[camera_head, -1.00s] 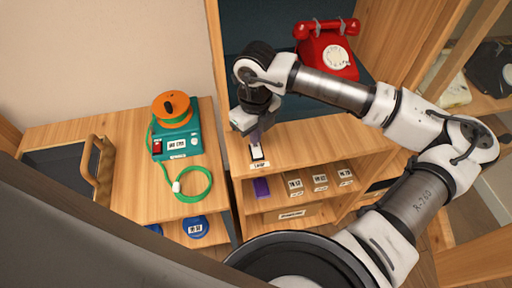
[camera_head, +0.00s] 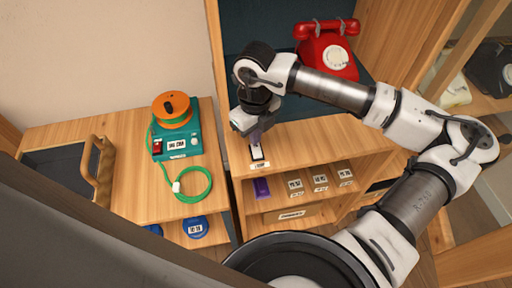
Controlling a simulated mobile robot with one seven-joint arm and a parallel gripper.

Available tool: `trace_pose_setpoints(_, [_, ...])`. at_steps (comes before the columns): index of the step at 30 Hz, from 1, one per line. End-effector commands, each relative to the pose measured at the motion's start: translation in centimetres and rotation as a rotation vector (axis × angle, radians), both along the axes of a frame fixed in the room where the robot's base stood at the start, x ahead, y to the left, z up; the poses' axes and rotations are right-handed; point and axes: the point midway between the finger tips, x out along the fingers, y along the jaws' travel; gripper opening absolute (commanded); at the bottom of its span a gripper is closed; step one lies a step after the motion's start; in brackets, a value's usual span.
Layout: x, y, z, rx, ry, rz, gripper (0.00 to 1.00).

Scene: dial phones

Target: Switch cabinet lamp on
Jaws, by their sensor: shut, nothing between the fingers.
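The lamp switch (camera_head: 257,153) is a small black and white rocker on the front of the wooden cabinet shelf (camera_head: 310,145), with a white label (camera_head: 260,165) just below it. My gripper (camera_head: 256,138) points down directly over the switch, its fingers shut and empty. The fingertips are at or very near the top end of the switch; I cannot tell whether they touch it. The gripper body partly hides the fingers and the switch's upper end. No lamp itself is clearly visible.
A red dial phone (camera_head: 327,50) stands on the cabinet behind my arm. A teal device with an orange reel (camera_head: 172,106) and a green cord sits on the left table. Labelled blocks (camera_head: 320,183) and a purple block (camera_head: 261,187) are on the lower shelf.

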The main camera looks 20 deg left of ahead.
Motion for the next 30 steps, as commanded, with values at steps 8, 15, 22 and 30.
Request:
trace_pose_setpoints(8, [0.0,0.0,0.0,0.0,0.0,0.0,0.0])
trace_pose_setpoints(15, [0.0,0.0,-0.05,0.0,0.0,0.0,0.0])
trace_pose_setpoints(22, [0.0,0.0,-0.34,0.0,0.0,0.0,0.0])
trace_pose_setpoints(30, [0.01,0.0,-0.68,0.0,0.0,0.0,0.0])
